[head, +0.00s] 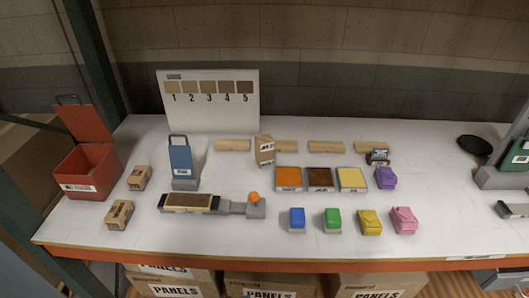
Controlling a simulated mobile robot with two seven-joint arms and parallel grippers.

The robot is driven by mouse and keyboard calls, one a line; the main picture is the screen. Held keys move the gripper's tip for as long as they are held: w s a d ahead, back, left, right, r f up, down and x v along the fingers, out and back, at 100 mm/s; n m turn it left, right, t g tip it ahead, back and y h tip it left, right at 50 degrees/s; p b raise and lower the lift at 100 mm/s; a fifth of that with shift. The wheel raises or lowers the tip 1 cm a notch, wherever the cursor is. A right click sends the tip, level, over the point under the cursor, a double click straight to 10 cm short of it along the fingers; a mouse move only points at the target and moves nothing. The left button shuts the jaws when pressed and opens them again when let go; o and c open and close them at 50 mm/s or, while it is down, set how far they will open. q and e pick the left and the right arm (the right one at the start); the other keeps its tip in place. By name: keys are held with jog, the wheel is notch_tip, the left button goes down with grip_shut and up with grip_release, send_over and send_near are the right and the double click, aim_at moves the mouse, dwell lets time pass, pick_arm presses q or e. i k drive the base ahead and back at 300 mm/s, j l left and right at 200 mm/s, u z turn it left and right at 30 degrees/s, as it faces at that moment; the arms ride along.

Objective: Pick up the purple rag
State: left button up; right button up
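The purple rag (386,178) is a small folded bundle on the white table, just right of the tray with the yellow top. It looks apart from the front row of coloured items. Neither of my grippers shows in the head view, so their position and state are not visible.
Blue (297,217), green (333,218), yellow (370,223) and pink (404,220) items line the front. Orange (289,178), brown (320,178) and yellow (351,178) trays sit left of the rag. A small dark-topped object (378,157) stands behind it. A red bin (86,170) stands left.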

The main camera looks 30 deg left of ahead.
aim_at(385, 176)
jog(key=u, duration=1.35)
jog(key=z, duration=1.35)
jog(key=l+u, duration=0.15)
jog(key=u, duration=0.3)
jog(key=l+u, duration=0.15)
jog(key=u, duration=0.3)
jog(key=l+u, duration=0.2)
jog(key=u, duration=0.25)
jog(key=l+u, duration=0.2)
jog(key=l, duration=0.15)
jog(key=k+l+u, duration=0.2)
jog(key=l, duration=0.15)
jog(key=l+u, duration=0.2)
jog(key=l, duration=0.15)
